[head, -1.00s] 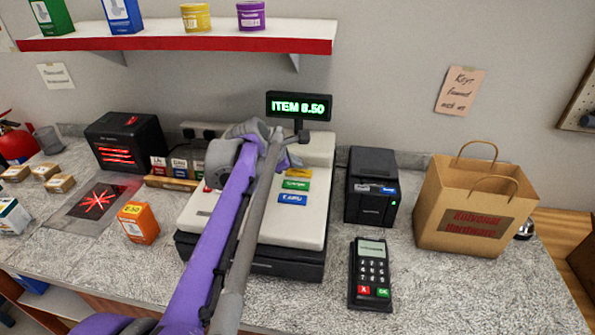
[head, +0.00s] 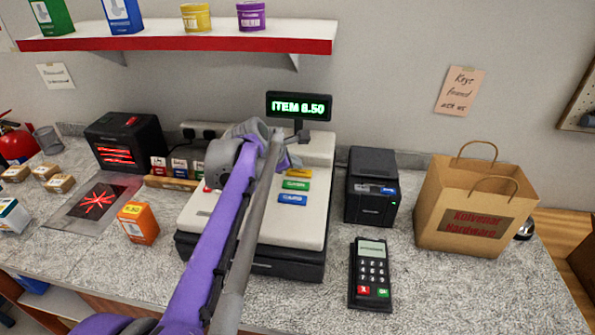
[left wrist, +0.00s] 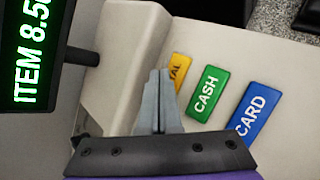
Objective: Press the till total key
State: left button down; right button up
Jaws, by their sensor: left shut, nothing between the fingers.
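The till (head: 255,262) stands on the counter with a sloped cream top. Its display (head: 299,105) reads "ITEM 8.50" in green. The yellow total key (head: 298,173) sits above the green CASH key (head: 295,185) and blue CARD key (head: 292,198). In the left wrist view the yellow key (left wrist: 180,70) is partly hidden by my left gripper (left wrist: 159,73), with only "TAL" readable. The gripper is shut and empty, its tips beside the yellow key. I cannot tell whether they touch it. In the head view my left arm crosses the till and hides part of it. My right gripper is not in view.
A card terminal (head: 372,272), black printer (head: 371,187) and paper bag (head: 470,210) stand right of the till. An orange box (head: 138,223) and a scanner plate (head: 85,205) lie left. A shelf (head: 180,45) hangs above. Counter in front of the bag is clear.

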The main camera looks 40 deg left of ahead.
aim_at(296, 173)
pick_arm(q)
jog(key=shift+f, duration=0.15)
jog(key=shift+f, duration=0.3)
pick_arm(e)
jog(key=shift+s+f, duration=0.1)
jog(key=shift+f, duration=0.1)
pick_arm(q)
jog(key=shift+f, duration=0.1)
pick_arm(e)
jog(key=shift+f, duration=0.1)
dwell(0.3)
pick_arm(q)
jog(key=shift+r, duration=0.55)
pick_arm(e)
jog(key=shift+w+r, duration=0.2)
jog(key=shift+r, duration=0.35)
pick_arm(q)
jog(key=shift+r+p, duration=0.45)
notch_tip(296, 173, up, 5)
jog(key=p, duration=0.3)
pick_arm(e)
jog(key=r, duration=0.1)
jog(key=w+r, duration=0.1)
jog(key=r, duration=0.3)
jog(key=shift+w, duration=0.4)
